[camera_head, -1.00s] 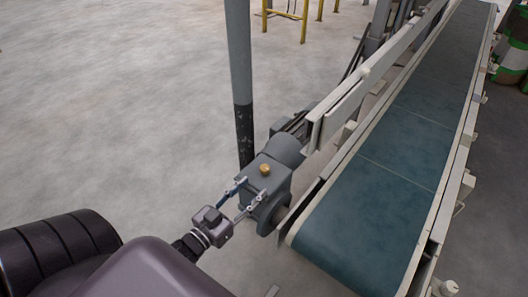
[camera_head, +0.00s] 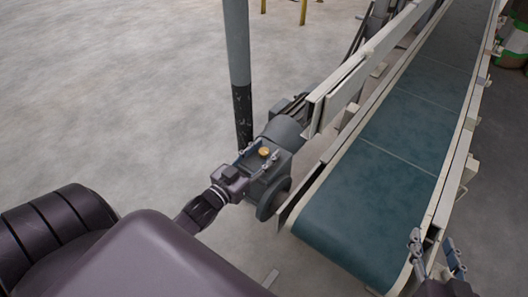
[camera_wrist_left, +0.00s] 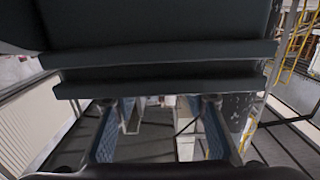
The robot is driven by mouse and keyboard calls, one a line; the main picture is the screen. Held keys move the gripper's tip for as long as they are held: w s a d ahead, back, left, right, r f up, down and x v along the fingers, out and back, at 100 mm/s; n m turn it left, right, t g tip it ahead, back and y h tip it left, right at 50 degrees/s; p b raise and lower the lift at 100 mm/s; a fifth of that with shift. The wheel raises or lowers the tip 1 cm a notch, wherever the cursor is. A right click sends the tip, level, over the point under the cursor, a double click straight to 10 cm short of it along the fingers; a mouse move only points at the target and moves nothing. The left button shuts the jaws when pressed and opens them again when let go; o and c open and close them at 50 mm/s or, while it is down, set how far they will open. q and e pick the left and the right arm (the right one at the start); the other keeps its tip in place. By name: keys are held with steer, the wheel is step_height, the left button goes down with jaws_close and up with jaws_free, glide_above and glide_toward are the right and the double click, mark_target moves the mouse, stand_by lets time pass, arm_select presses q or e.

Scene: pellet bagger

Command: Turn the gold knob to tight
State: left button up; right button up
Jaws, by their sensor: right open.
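The gold knob (camera_head: 264,151) sits on top of the grey gearbox (camera_head: 285,160) beside the conveyor's near end. My left gripper (camera_head: 260,157) is at the gearbox with its fingers apart, one on each side of the knob as the head view shows it. I cannot tell whether they touch it. In the left wrist view, the blue-padded fingers of the left gripper (camera_wrist_left: 160,140) are wide apart, and the knob cannot be made out. My right gripper (camera_head: 433,243) is open and empty over the conveyor's near right edge.
The conveyor belt (camera_head: 375,185) runs from the near middle to the far right, with pale side rails (camera_head: 455,150). A grey post (camera_head: 239,70) stands just behind the gearbox. The floor (camera_head: 110,90) on the left is clear.

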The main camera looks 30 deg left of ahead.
arm_select(q)
steer(key=shift+w, duration=0.1)
jaws_close()
stand_by(0.3)
